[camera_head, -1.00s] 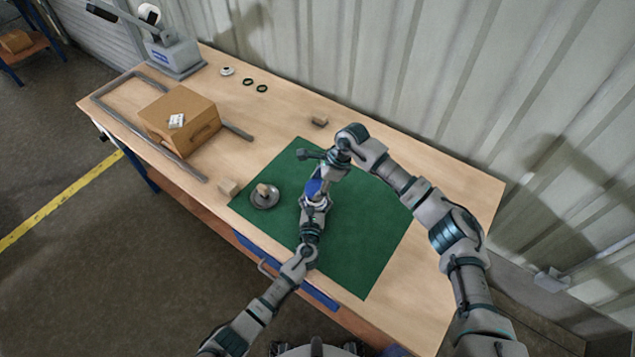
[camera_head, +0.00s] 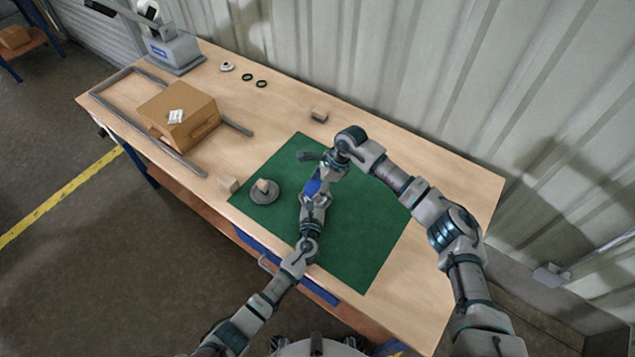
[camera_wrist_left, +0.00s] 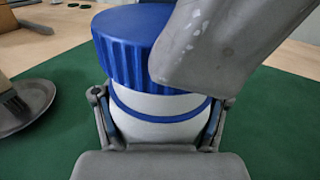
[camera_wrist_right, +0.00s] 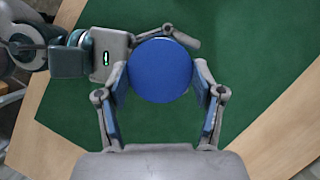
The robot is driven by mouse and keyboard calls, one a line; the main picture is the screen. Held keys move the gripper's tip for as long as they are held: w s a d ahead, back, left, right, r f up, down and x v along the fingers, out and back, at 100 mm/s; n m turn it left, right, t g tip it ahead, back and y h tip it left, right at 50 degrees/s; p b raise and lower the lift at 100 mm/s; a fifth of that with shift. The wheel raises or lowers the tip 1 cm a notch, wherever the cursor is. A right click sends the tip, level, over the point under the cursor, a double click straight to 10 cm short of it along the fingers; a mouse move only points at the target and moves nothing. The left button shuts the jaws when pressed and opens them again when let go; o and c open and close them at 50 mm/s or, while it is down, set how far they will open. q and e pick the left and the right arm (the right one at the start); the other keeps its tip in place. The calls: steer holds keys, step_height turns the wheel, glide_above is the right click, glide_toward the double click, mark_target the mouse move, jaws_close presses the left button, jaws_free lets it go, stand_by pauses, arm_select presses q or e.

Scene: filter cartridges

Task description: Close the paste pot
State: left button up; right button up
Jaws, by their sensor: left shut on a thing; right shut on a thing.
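The paste pot has a white body (camera_wrist_left: 158,118) with a blue stripe, and a ribbed blue lid (camera_wrist_left: 135,48) on top. In the head view the lid (camera_head: 312,187) is partly hidden by my arms, above the green mat. My left gripper (camera_wrist_left: 160,108) is shut around the white body from the side. My right gripper (camera_wrist_right: 163,85) is shut on the lid, with a finger pad at each side of its rim. In the left wrist view my right gripper hides the lid's right part. I cannot tell how tightly the lid sits.
A round grey dish (camera_head: 273,196) holding a brush-like thing stands left of the pot on the green mat (camera_head: 355,240). A cardboard box (camera_head: 180,120) stands farther left between grey rails. The mat's right side is clear.

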steer(key=shift+f, duration=0.55)
stand_by(0.4)
